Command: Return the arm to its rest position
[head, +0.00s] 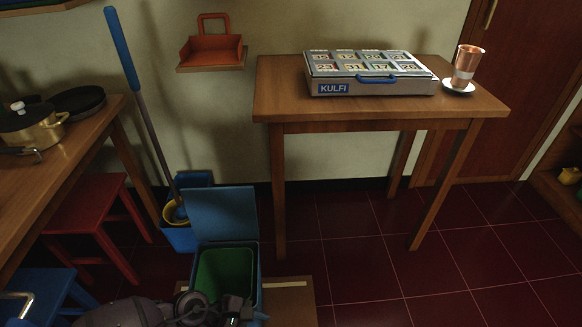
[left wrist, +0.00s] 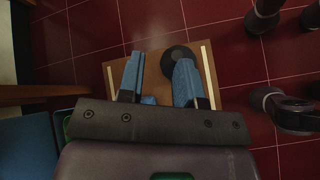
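My left gripper (left wrist: 159,62) shows in the left wrist view with its two blue fingers apart and nothing held between them. It hangs above the floor, over a brown board with pale strips (left wrist: 206,60). In the head view, dark parts of my left arm show at the bottom edge, in front of the blue bin; the fingers are not clear there. Dark arm parts show at the right of the left wrist view, but I cannot make out my right gripper in either view.
A blue bin (head: 198,257) with a green inside and raised lid stands close to my left arm. A table (head: 280,108) carries a KULFI box (head: 370,75) and a copper cup (head: 467,62) on a white saucer (head: 458,88). A red stool (head: 88,205) stands left.

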